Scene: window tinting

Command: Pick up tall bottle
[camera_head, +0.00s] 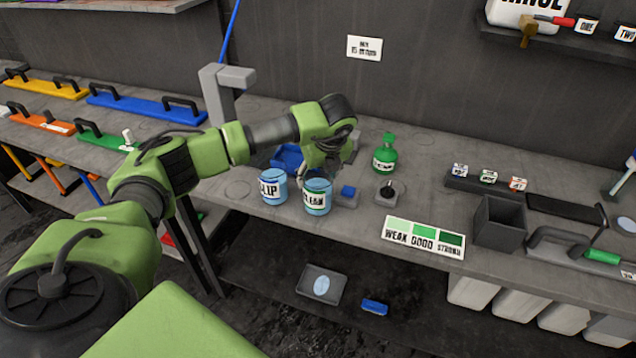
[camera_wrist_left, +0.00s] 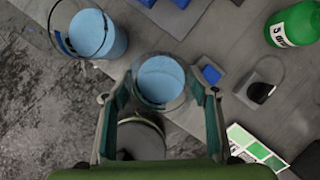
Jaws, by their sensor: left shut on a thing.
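A green bottle (camera_head: 385,155) with a white label stands upright on the bench, right of my left gripper and apart from it. It also shows at the top right of the left wrist view (camera_wrist_left: 292,26). My left gripper (camera_head: 328,168) reaches down at the blue bucket marked CLEAN (camera_head: 317,200). In the left wrist view its fingers (camera_wrist_left: 160,95) lie on either side of that bucket (camera_wrist_left: 158,78) and are shut on it. The exact finger contact is partly hidden. My right gripper is not in view.
A second blue bucket (camera_head: 272,188) stands just left of the CLEAN bucket. A blue tray (camera_head: 289,157) lies behind them. A small blue block (camera_head: 348,191) and a dark knobbed piece (camera_head: 387,193) sit to the right. A WEAK-GOOD-STRONG card (camera_head: 423,238) lies near the front edge.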

